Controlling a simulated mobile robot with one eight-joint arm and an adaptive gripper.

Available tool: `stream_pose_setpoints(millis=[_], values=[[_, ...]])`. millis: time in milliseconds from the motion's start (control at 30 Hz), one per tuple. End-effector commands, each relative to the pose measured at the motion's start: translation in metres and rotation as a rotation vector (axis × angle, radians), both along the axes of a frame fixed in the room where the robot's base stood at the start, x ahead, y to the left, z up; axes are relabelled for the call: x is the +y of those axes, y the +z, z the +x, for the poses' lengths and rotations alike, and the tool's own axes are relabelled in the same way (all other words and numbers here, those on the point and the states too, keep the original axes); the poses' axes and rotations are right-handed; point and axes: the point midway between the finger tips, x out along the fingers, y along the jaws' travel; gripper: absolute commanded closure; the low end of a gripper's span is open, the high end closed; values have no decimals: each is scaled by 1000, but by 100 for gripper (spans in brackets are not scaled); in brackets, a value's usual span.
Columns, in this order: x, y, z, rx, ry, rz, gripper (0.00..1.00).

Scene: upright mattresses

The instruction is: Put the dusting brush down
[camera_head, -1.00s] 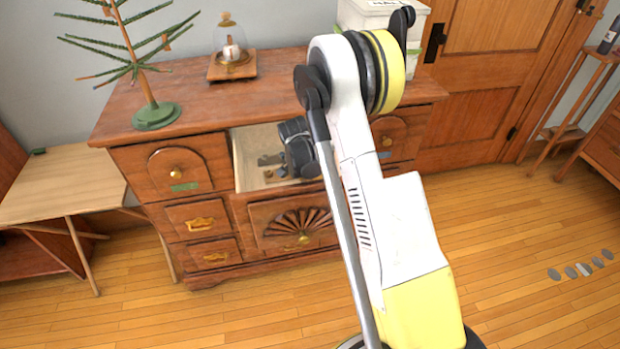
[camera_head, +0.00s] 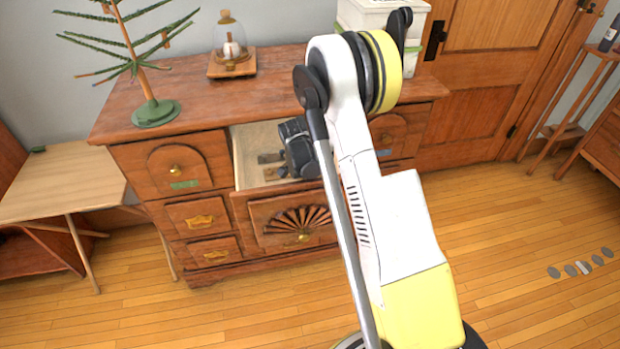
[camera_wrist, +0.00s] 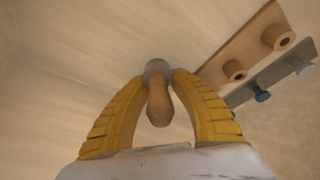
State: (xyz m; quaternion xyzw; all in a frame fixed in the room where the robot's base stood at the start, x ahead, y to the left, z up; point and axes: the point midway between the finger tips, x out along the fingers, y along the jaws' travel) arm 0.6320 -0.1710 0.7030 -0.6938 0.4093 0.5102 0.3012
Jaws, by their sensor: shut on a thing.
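The dusting brush (camera_wrist: 159,105) has a short rounded wooden handle and a grey head. In the wrist view it sits between the two yellow fingers of my gripper (camera_wrist: 158,74), which are shut on it. The pale open drawer (camera_head: 248,152) of the wooden dresser is beneath my wrist in the head view. Its light floor (camera_wrist: 80,65) fills most of the wrist view. I cannot tell whether the brush touches that floor. In the head view the brush and my fingertips are hidden by my wrist.
In the drawer, a wooden strip with knobs (camera_wrist: 244,52) and a grey-blue strip with pegs (camera_wrist: 270,83) lie to the right of the brush in the wrist view. A small feather tree (camera_head: 150,105), a glass dome (camera_head: 229,45) and a white box (camera_head: 380,15) stand on the dresser top (camera_head: 200,90).

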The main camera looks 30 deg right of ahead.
Motion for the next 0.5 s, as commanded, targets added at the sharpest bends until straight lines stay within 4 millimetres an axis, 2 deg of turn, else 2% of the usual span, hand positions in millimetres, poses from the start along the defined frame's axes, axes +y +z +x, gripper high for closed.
stream_pose_setpoints(millis=[267,300,333,367,500], values=[[0,-2,0,0,0,0,100],[0,-1,0,0,0,0,60],[0,-1,0,0,0,0,51],[0,-1,0,0,0,0,48],[0,-1,0,0,0,0,48]])
